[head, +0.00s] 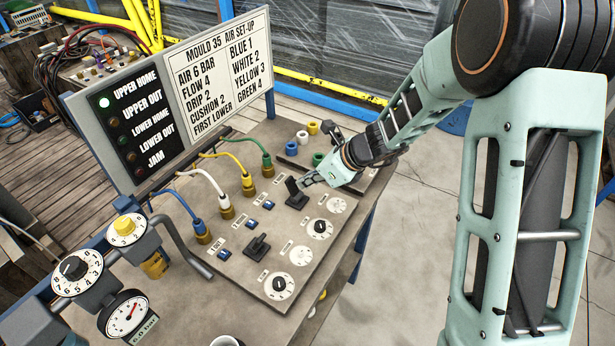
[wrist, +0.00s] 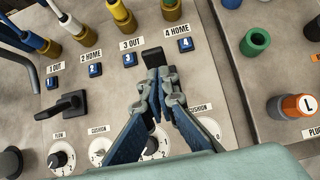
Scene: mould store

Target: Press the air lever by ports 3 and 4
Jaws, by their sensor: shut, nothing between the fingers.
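The black air lever (head: 291,186) by ports 3 and 4 stands on the grey panel, its paddle tilted up. In the wrist view its black end (wrist: 152,57) shows just beyond my fingertips, and the fingers hide the rest. My gripper (head: 309,179) is shut and empty, right beside this lever; whether it touches cannot be told. In the wrist view my gripper (wrist: 163,75) lies over the lever's near part. The blue 3 button (wrist: 129,60) and 4 button (wrist: 186,44) flank the lever. A second black lever (head: 257,246) stands by ports 1 and 2.
Blue, white, yellow and green hoses (head: 240,161) rise from brass ports behind the levers. Numbered dials (head: 320,228) lie in front. Loose coloured collars (head: 302,137) stand at the right. The sign board (head: 220,70) stands behind, with the UPPER HOME lamp (head: 104,102) lit green.

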